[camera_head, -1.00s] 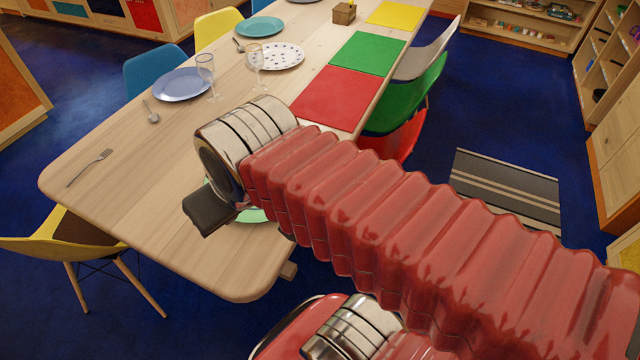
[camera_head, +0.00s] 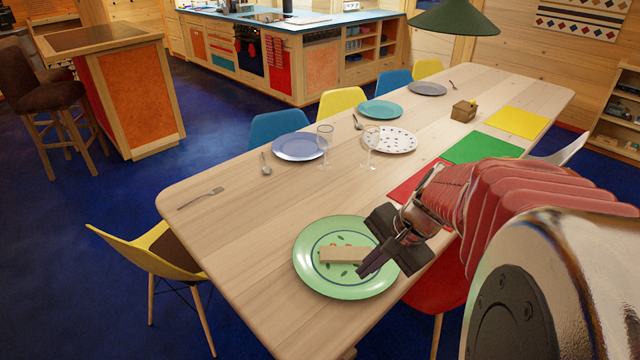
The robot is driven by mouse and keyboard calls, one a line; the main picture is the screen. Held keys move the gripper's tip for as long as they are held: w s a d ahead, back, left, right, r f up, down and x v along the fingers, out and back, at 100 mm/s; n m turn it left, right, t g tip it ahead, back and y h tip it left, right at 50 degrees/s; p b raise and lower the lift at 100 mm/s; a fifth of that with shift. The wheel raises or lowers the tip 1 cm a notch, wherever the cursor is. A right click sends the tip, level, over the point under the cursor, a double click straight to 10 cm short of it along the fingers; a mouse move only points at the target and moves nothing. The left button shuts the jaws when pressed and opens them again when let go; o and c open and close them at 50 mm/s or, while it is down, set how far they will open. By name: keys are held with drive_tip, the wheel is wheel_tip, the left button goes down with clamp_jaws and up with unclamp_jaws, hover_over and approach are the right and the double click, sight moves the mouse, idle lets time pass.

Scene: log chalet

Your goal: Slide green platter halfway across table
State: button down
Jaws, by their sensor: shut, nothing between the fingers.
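The green platter (camera_head: 318,278) lies flat on the wooden table (camera_head: 245,235), near its front right edge. It has a dark ring and leaf marks, and a small light wooden block (camera_head: 342,254) rests on it. My gripper (camera_head: 366,270) is shut and empty. Its fingertips show over the platter's right part, just right of the block. I cannot tell whether they touch the platter. My red-sleeved arm comes in from the right and hides part of the table's right edge.
A fork (camera_head: 201,198) lies on the left. A blue plate (camera_head: 299,147), two glasses (camera_head: 324,146), a spotted plate (camera_head: 391,140) and a teal plate (camera_head: 381,109) stand farther back. Red, green (camera_head: 483,148) and yellow mats line the right side. The table left of the platter is bare.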

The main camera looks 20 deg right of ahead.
drive_tip(key=s+d+f+m+t, duration=0.2)
drive_tip(key=d+f+m, duration=0.4)
drive_tip(key=d, duration=0.5)
drive_tip(key=s+d+f+m+t, duration=0.2)
drive_tip(key=s+d+f+m, duration=0.2)
drive_tip(key=d+m, duration=0.7)
wheel_tip(320, 180, down, 3)
drive_tip(key=shift+d+r+t, duration=0.1)
drive_tip(key=shift+d+t, duration=0.15)
drive_tip(key=shift+t, duration=0.15)
drive_tip(key=shift+w, duration=0.15)
drive_tip(key=x, duration=1)
drive_tip(key=shift+a, duration=0.2)
drive_tip(key=shift+w+a, duration=0.35)
drive_tip(key=shift+w, duration=0.55)
drive_tip(key=shift+w+a, duration=0.3)
drive_tip(key=shift+w, duration=0.6)
